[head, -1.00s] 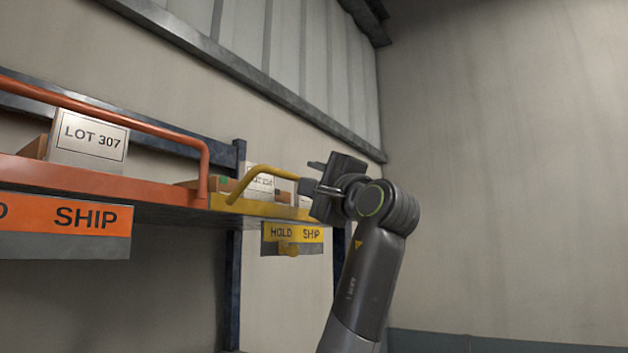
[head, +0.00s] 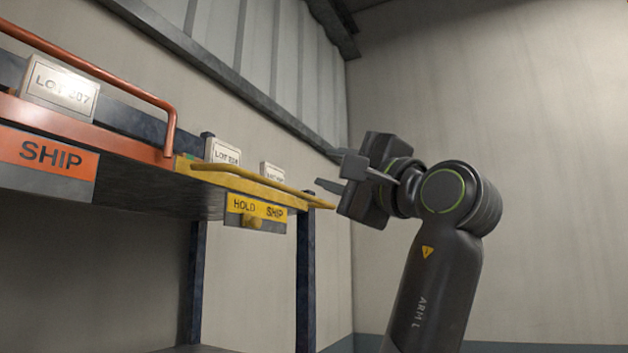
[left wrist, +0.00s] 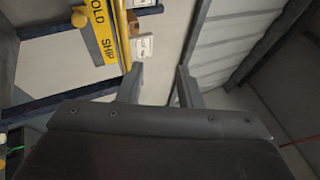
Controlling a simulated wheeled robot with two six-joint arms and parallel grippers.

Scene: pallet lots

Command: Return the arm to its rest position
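My left arm (head: 432,285) rises in the right half of the head view, bent at the elbow joint. Its left gripper (head: 336,175) points left, toward the end of the yellow rail (head: 262,181), with a gap that is hard to judge. In the left wrist view the two fingers of the left gripper (left wrist: 160,84) stand well apart with nothing between them. The gripper is open and empty. My right gripper is in neither view.
A shelf carries a raised orange rail (head: 95,70), a LOT 307 box (head: 60,88) and two smaller white lot labels (head: 222,152). A yellow HOLD/SHIP plate (head: 256,208) with a knob hangs below. Bare wall (head: 520,110) fills the right.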

